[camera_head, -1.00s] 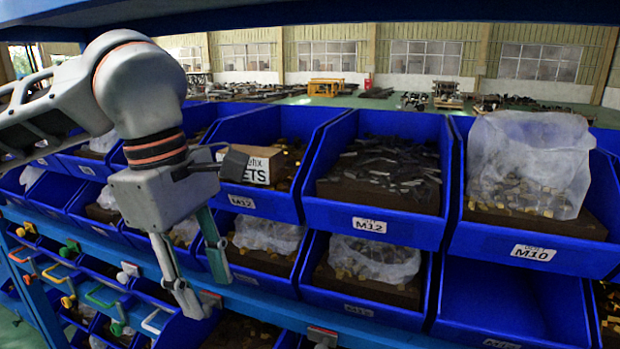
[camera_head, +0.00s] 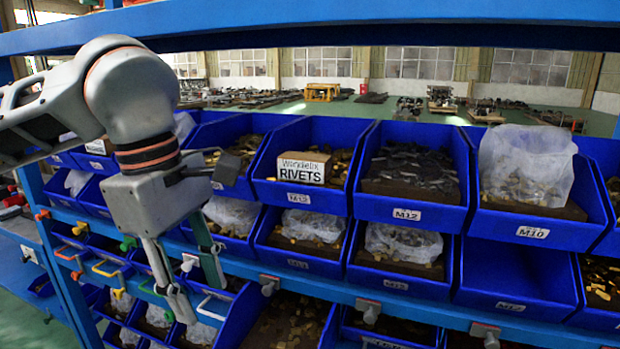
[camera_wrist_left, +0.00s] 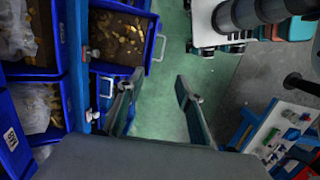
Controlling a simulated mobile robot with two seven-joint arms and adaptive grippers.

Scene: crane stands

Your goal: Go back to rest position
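My left gripper (camera_head: 198,300) hangs fingers-down in front of the blue shelf rack, at the left of the head view. Its two fingers are spread apart with nothing between them. In the left wrist view the same gripper (camera_wrist_left: 155,100) shows open, with bare green floor between and beyond the fingers. The fingers look close to the rack's front, but I cannot tell the exact gap. My right gripper is in neither view.
Blue bins of fasteners fill the rack, among them a bin (camera_head: 300,201) with a RIVETS box (camera_head: 304,168) and an M10 bin (camera_head: 532,232). A blue beam (camera_head: 340,293) runs along the front. Green floor (camera_wrist_left: 158,120) is free beside the rack.

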